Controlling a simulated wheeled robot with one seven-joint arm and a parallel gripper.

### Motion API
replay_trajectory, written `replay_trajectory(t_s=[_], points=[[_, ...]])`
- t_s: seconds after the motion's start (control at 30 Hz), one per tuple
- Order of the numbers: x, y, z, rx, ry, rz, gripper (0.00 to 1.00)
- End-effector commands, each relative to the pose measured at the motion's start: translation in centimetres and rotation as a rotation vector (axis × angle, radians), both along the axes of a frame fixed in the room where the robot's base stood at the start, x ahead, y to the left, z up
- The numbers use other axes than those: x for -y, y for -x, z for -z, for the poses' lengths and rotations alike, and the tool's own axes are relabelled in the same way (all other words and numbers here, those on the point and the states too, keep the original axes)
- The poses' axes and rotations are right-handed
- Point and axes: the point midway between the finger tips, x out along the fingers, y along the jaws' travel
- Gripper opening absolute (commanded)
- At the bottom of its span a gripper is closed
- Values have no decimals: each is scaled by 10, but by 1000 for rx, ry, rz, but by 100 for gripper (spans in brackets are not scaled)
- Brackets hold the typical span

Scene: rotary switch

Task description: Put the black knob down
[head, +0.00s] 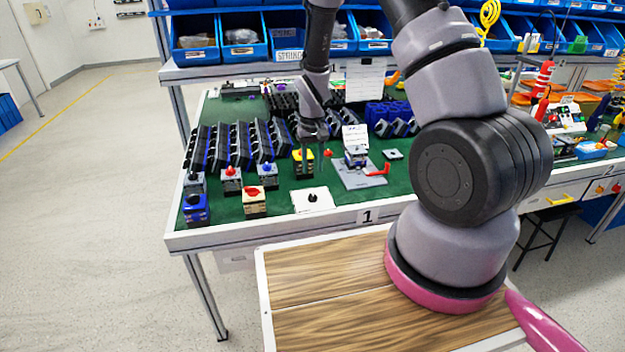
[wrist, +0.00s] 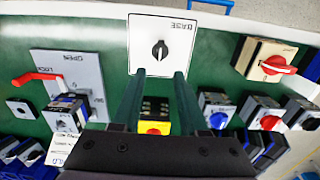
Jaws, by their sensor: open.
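The black knob (head: 312,198) sits on a white square plate (head: 322,207) at the front of the green table top. In the wrist view the knob (wrist: 160,49) is near the middle of the plate (wrist: 134,25), which is marked BASE. My gripper (head: 314,138) is open and hangs behind the plate, around the yellow and black switch. In the wrist view the two fingers of my gripper (wrist: 157,76) are apart and point toward the plate. Nothing is held between the fingertips, and the knob is beyond them.
A yellow and black switch (head: 303,163) stands behind the plate. A beige switch with a red knob (head: 254,201) is left of it. A grey plate with a red lever (head: 378,172) is to the right. Bare green table lies between these.

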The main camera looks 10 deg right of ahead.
Motion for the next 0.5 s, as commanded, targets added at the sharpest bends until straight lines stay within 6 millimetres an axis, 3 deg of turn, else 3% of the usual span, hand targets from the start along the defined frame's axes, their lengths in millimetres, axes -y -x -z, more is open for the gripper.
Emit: replay_trajectory(t_s=[0.13,0.4,0.5], points=[[0,0,-20,1,0,-1,43],[0,0,-30,2,-2,1,43],[2,-1,-50,22,-12,16,43]])
